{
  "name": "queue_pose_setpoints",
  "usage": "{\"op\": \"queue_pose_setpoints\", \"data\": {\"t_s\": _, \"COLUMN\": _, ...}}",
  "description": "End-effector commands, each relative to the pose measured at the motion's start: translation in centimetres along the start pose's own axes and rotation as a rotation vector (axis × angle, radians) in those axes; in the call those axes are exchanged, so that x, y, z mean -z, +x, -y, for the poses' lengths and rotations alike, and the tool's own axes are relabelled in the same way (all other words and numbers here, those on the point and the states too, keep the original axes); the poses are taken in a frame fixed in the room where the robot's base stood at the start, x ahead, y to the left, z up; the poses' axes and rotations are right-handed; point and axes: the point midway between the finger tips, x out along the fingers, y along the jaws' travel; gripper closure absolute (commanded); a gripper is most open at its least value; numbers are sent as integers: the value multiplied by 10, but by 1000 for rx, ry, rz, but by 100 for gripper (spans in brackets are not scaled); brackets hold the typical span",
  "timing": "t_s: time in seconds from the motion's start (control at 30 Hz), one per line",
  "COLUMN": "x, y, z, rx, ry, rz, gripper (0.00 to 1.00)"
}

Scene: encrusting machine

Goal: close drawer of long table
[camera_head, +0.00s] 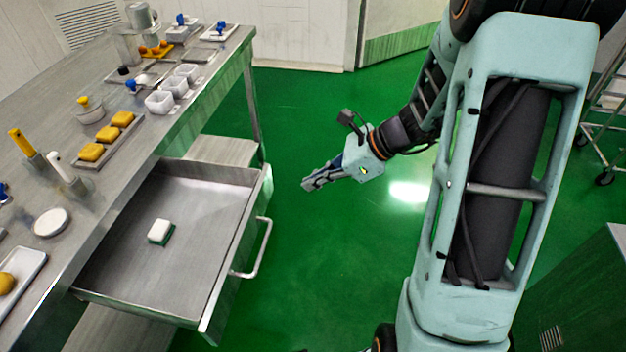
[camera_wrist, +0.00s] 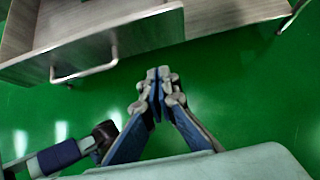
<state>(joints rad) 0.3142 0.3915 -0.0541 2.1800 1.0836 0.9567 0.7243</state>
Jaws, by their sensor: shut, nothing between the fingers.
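The long table (camera_head: 185,118) is metal and runs along the left in the head view. Its drawer (camera_head: 108,270) is pulled out toward the right, with a bar handle (camera_head: 262,252) on its front. A white and green sponge-like block (camera_head: 160,231) lies inside the drawer. My gripper (camera_head: 306,186) is shut and empty, in the open air to the right of the drawer front, apart from it. In the wrist view the closed fingertips (camera_wrist: 158,74) point toward the drawer, and the drawer handle (camera_wrist: 84,72) shows at upper left, not touched.
On the tabletop stand yellow blocks on a tray (camera_head: 112,140), white containers (camera_head: 172,88), bottles and a white round dish (camera_head: 51,222). A lower shelf (camera_head: 222,150) shows under the table. A wheeled rack (camera_head: 606,120) stands at far right. Green floor between is clear.

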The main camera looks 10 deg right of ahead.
Motion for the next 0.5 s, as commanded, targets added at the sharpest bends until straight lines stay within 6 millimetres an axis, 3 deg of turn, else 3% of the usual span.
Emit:
{"op": "queue_pose_setpoints", "data": {"t_s": 0.03, "x": 2, "y": 15, "z": -2, "rx": -6, "ry": -1, "rz": 0, "gripper": 100}}
{"op": "queue_pose_setpoints", "data": {"t_s": 0.3, "x": 2, "y": 72, "z": -1, "rx": -5, "ry": -3, "rz": -1, "gripper": 100}}
{"op": "queue_pose_setpoints", "data": {"t_s": 0.5, "x": -20, "y": 89, "z": 0, "rx": -1, "ry": -6, "rz": -1, "gripper": 100}}
